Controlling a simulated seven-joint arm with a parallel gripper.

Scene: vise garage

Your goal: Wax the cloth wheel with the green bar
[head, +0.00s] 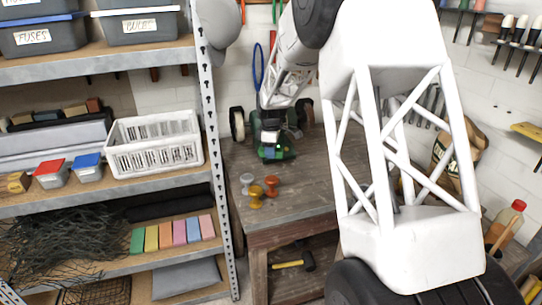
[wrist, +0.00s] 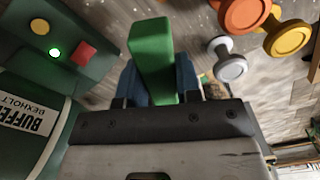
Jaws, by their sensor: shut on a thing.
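In the wrist view, my gripper (wrist: 152,85) is shut on a green bar (wrist: 152,50), held between its blue fingers and sticking out beyond them. The dark green buffer (wrist: 40,95) lies at the left of that view, with a lit green light, a yellow button and a red one. In the head view, the buffer (head: 284,149) stands on the bench, with my gripper (head: 270,152) over it, partly hiding it. A pale wheel (head: 238,123), seemingly the cloth wheel, is at its left end. The wheel is out of the wrist view; the head view shows no contact with the bar.
Orange (head: 271,182), yellow (head: 256,197) and grey (head: 247,181) spool-shaped pieces stand on the bench (head: 305,190) in front of the buffer. A metal shelf (head: 215,150) rises close on the left, with a white basket (head: 155,145) and a row of coloured bars (head: 165,236).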

